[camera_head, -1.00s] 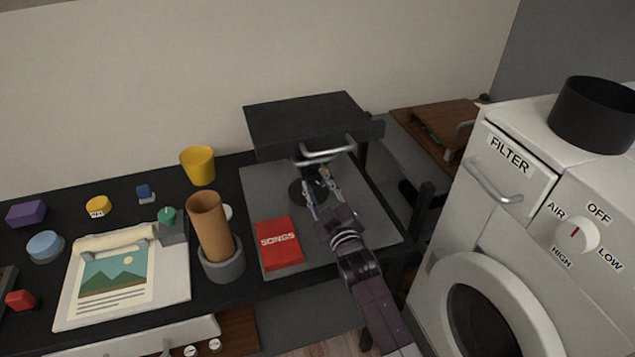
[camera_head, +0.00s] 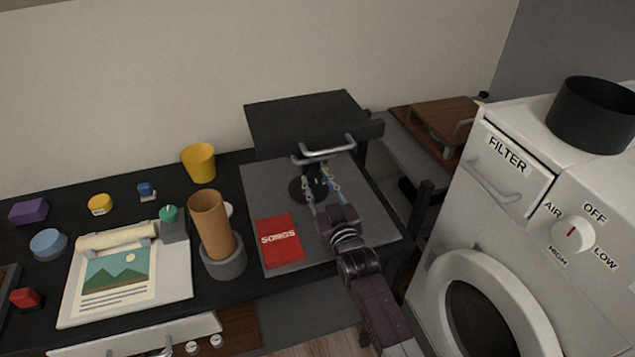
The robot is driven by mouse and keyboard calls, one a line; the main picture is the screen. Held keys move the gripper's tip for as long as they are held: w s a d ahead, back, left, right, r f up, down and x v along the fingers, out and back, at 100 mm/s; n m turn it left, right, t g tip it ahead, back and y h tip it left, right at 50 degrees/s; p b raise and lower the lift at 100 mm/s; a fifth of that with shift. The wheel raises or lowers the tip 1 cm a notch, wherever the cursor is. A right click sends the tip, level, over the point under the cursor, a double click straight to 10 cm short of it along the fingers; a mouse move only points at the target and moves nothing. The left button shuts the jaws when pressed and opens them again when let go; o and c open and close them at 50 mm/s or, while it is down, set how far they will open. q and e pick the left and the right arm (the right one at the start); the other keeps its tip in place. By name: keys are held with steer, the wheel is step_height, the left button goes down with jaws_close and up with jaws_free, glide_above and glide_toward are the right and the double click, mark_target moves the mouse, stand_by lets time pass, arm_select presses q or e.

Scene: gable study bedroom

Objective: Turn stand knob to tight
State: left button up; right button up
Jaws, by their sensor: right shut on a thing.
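The black stand (camera_head: 305,125) has a broad slanted top with a silver bar handle (camera_head: 328,149) on its front. Its short post and round dark base (camera_head: 302,189) stand on a grey mat (camera_head: 352,225). My right gripper (camera_head: 321,180) reaches in from the lower right, under the stand's top. Its fingers are shut on the stand knob at the post. The knob is small, dark and mostly hidden by the fingers, so its setting cannot be read. My left gripper is out of view.
A red SONGS book (camera_head: 279,241) lies left of my right wrist. A brown tube (camera_head: 210,222) in a grey holder and a yellow cup (camera_head: 199,164) stand further left. A white machine with a FILTER drawer (camera_head: 505,165) stands right.

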steer(key=shift+f, duration=0.15)
steer(key=o, duration=1.2)
steer(key=v, duration=1.2)
